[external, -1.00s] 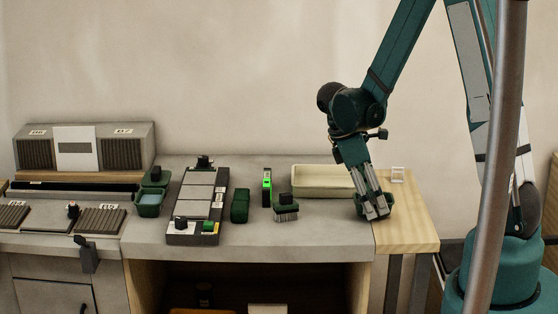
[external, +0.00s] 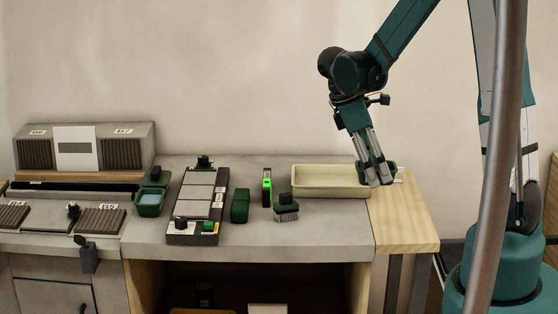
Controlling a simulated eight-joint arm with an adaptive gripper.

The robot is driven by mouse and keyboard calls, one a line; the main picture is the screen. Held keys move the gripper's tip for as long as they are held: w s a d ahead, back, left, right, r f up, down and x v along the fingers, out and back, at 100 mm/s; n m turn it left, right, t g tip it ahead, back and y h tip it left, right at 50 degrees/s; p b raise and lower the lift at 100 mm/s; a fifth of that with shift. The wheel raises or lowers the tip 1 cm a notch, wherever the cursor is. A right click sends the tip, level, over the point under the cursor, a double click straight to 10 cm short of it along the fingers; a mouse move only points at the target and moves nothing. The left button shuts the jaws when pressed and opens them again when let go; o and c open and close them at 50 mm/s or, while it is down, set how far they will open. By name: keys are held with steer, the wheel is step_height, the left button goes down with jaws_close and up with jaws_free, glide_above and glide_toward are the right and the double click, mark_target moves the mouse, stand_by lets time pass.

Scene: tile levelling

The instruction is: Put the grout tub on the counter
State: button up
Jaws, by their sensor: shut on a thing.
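My gripper (external: 379,183) is shut on a small dark green tub (external: 390,171), which I take to be the grout tub. Only part of the tub shows around the fingers, and its contents are hidden. The tub is by the right end of the cream tray, over the back of the pale wooden section (external: 408,220). I cannot tell whether it touches the surface or hangs just above it. The grey counter (external: 310,235) runs to the left of the wooden section.
The cream tray (external: 325,193) stands left of my gripper. Further left are a brush (external: 286,208), a device with a green light (external: 267,188), a green block (external: 240,206), a tile board (external: 198,205) and a green water tub (external: 149,204). The front of the wooden section is clear.

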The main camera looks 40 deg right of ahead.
stand_by(0.8)
steer(key=w+a+n+t, duration=0.1)
steer(key=w+a+n, duration=0.3)
steer(key=w+a, duration=0.6)
steer(key=w+a+n+t, duration=0.2)
steer(key=w+a+n, duration=0.2)
steer(key=w+a, duration=0.6)
steer(key=w+a+n+t, duration=0.1)
steer(key=w+a+n, duration=0.4)
steer(key=w+a, duration=0.5)
steer(key=shift+w+a+r+t+h+p, duration=0.15)
steer(key=shift+w+a+t+h+p, duration=0.05)
steer(key=shift+a+t+h+p, duration=0.2)
steer(key=w+a+n, duration=0.2)
steer(key=a, duration=0.6)
steer(key=w+a+n+t, duration=0.1)
steer(key=w+a+n, duration=0.2)
steer(key=a, duration=0.6)
steer(key=shift+w+a+t+y, duration=0.2)
steer(key=shift+w+t+y, duration=0.1)
steer(key=shift+y, duration=0.1)
steer(key=shift+f, duration=0.25)
steer(key=shift+f, duration=3)
